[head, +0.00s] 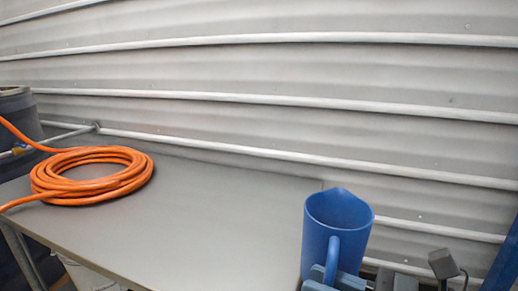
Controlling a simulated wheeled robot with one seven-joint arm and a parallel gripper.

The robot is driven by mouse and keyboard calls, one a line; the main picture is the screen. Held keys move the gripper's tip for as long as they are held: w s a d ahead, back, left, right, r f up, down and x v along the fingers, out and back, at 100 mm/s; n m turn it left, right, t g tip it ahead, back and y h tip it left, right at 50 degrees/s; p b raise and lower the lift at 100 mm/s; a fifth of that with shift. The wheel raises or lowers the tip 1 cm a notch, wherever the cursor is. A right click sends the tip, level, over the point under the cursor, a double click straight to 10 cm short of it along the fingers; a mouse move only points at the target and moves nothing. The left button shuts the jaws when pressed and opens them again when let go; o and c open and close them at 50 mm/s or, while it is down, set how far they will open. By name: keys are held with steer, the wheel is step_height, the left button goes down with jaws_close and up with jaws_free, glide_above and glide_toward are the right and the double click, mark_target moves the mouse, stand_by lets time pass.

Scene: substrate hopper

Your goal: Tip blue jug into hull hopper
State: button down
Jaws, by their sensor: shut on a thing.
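The blue jug (339,225) is in the lower right of the head view, upright or nearly so, its open top and pouring lip showing. Its handle faces me, and its base is cut off by the frame's lower edge. My gripper (333,281) is shut on the jug's handle, with only the blue-grey finger parts showing at the bottom edge. The jug's inside is too dark to tell what it holds. I cannot make out a hopper for certain in this view.
A grey table (215,215) has a clear middle. A coiled orange hose (92,178) lies on its left end and runs off left. A dark container (17,112) stands at the left edge. A corrugated wall (250,75) closes the back. A white bucket (85,274) shows below the table.

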steer(key=shift+w+d+f+t, duration=0.1)
steer(key=shift+w+d+t, duration=0.1)
steer(key=shift+t, duration=0.1)
steer(key=w+f+m+t+h, duration=0.1)
steer(key=f, duration=0.1)
steer(key=w+d+f+m+t+h, duration=0.1)
steer(key=w+f, duration=0.1)
steer(key=w+d+f+m+t+h, duration=0.1)
steer(key=m+t+h, duration=0.1)
steer(key=shift+w+d+f, duration=0.1)
steer(key=shift+w+f, duration=0.3)
steer(key=d+f+m+t+h, duration=0.4)
steer(key=d+f+m+h, duration=0.3)
steer(key=f, duration=0.8)
steer(key=shift+s+d+m+h, duration=0.25)
steer(key=shift+d+m+h, duration=0.15)
steer(key=shift+d+h, duration=1.4)
steer(key=shift+a+f+h, duration=0.15)
steer(key=shift+a+h, duration=0.25)
